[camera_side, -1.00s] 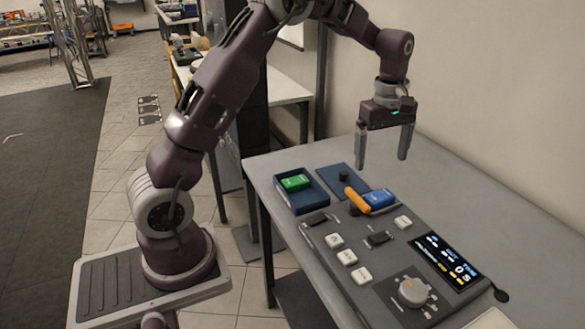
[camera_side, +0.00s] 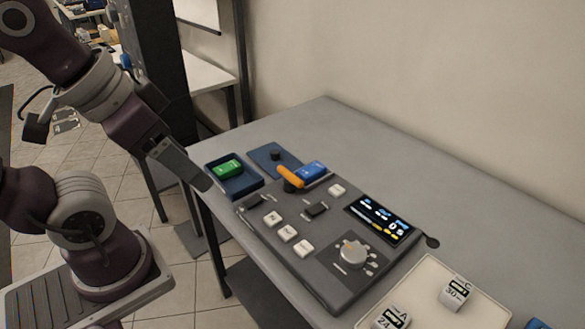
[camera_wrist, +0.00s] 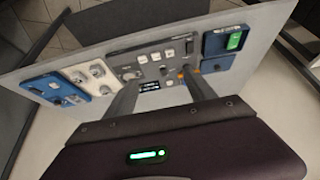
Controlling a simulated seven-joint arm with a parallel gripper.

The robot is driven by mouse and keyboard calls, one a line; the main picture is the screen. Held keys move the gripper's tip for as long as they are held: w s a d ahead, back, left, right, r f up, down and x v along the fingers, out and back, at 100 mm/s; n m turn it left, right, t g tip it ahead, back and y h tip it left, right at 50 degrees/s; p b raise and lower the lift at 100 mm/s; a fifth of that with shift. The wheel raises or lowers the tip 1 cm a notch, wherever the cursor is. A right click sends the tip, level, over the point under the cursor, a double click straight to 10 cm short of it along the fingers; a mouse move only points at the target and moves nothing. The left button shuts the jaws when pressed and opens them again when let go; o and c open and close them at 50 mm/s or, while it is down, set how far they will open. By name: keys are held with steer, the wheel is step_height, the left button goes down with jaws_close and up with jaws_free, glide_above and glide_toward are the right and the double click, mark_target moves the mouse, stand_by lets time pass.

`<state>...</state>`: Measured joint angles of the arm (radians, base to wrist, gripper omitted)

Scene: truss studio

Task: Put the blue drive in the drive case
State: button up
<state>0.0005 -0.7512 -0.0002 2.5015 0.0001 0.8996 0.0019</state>
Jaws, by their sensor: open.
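The blue drive (camera_side: 310,171) lies at the back edge of the grey console, beside an orange handle (camera_side: 290,176). An open dark blue case (camera_side: 240,190) stands at the table's left edge with a green drive (camera_side: 230,168) in it. The case (camera_wrist: 212,47) and green drive (camera_wrist: 234,41) also show in the wrist view, at upper right. The blue drive is hard to make out there. My gripper (camera_side: 198,178) is tilted at the table's left edge, near the case in the picture. Its fingers (camera_wrist: 160,86) are spread and empty in the wrist view.
A flat blue plate with a dark knob (camera_side: 275,156) lies between case and blue drive. The console (camera_side: 330,255) carries white keys, a lit display (camera_side: 379,219) and a dial. A pale tray (camera_side: 425,285) with labelled blocks is at front right. The table's back is clear.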

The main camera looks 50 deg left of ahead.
steer(key=w+a+r+g, duration=0.1)
steer(key=w+r, duration=0.1)
steer(key=w, duration=0.6)
steer(key=g, duration=0.4)
glide_above(304, 172)
steer(key=s+d, duration=0.1)
steer(key=s, duration=0.1)
step_height(304, 172, down, 14)
steer(key=shift+g, duration=0.3)
steer(key=f, duration=0.3)
steer(key=w+f, duration=0.1)
steer(key=f, duration=0.2)
steer(key=w+a+f, duration=0.1)
steer(key=f, duration=0.3)
jaws_close()
